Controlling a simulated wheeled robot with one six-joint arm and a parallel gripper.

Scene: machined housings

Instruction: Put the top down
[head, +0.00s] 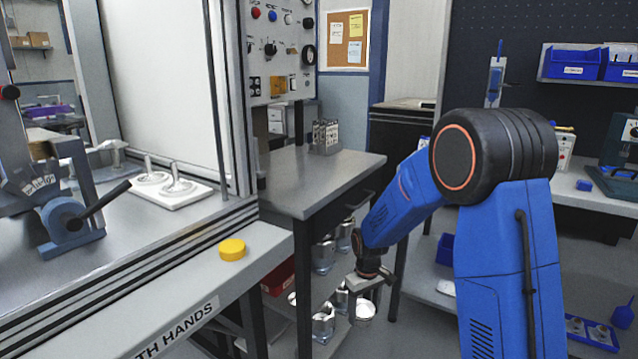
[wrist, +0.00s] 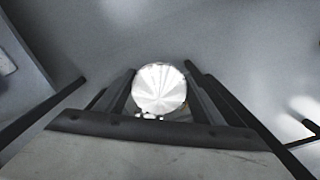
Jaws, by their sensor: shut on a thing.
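My gripper (head: 366,290) hangs low in front of the lower shelf of the grey side table in the head view. In the wrist view my gripper (wrist: 160,98) is shut on a round, bright metal top (wrist: 160,88) with a shiny turned face, seen between the two fingers. The lower part of the top is partly hidden by the gripper body. In the head view a pale round metal piece (head: 366,309) shows by the fingers; I cannot tell whether it is the held top.
Several metal housings (head: 323,323) stand on shelves under the grey table (head: 300,180). At left is a machine bench with a yellow button (head: 232,249). A workbench with blue bins (head: 572,62) above stands at right.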

